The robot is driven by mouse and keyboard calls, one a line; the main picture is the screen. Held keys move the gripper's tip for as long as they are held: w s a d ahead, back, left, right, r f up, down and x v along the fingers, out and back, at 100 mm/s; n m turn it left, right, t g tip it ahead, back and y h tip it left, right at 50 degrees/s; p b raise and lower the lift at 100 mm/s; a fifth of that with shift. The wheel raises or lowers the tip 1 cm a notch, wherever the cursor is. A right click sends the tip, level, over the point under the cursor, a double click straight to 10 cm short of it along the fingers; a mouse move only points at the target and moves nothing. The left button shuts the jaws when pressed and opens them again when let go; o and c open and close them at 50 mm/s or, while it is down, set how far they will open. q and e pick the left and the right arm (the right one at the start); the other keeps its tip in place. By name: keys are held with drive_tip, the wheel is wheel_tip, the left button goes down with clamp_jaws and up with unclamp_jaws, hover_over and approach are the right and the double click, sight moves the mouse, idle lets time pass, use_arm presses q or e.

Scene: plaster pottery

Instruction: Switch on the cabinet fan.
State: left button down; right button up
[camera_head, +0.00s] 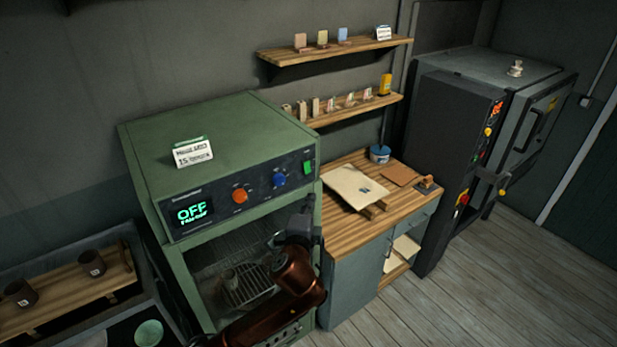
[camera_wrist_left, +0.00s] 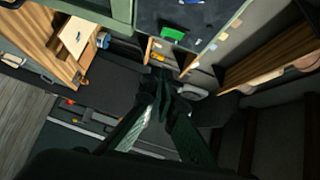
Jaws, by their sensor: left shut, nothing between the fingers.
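The green cabinet (camera_head: 225,130) stands at the centre left, with a dark control panel across its front top. Its display (camera_head: 193,211) reads "OFF" in green letters. An orange knob (camera_head: 240,196), a blue knob (camera_head: 279,180) and a green switch (camera_head: 308,167) sit on the panel. My left gripper (camera_head: 309,204) is shut and empty, just below the panel's right end and apart from the green switch. In the left wrist view, the shut fingers (camera_wrist_left: 161,84) point toward the area below the green switch (camera_wrist_left: 173,34). My right gripper is not in view.
The cabinet's front opening shows a wire rack (camera_head: 245,285) with a small pot. A wooden-topped bench (camera_head: 345,222) with a board and a blue tin stands to the right. A dark kiln-like unit (camera_head: 445,120) is beyond it. Two small-item shelves (camera_head: 335,49) hang behind.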

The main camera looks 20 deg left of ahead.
use_arm(q)
drive_tip(key=p, duration=0.3)
approach(311, 171)
drive_tip(key=w+d, duration=0.2)
drive_tip(key=w, duration=0.1)
drive_tip(key=w+a, duration=0.2)
drive_tip(key=shift+w+a+f+p, duration=0.1)
drive_tip(key=shift+w+a+p, duration=0.1)
drive_tip(key=shift+a+p, duration=0.2)
drive_tip(key=shift+w, duration=0.15)
drive_tip(key=shift+f, duration=0.1)
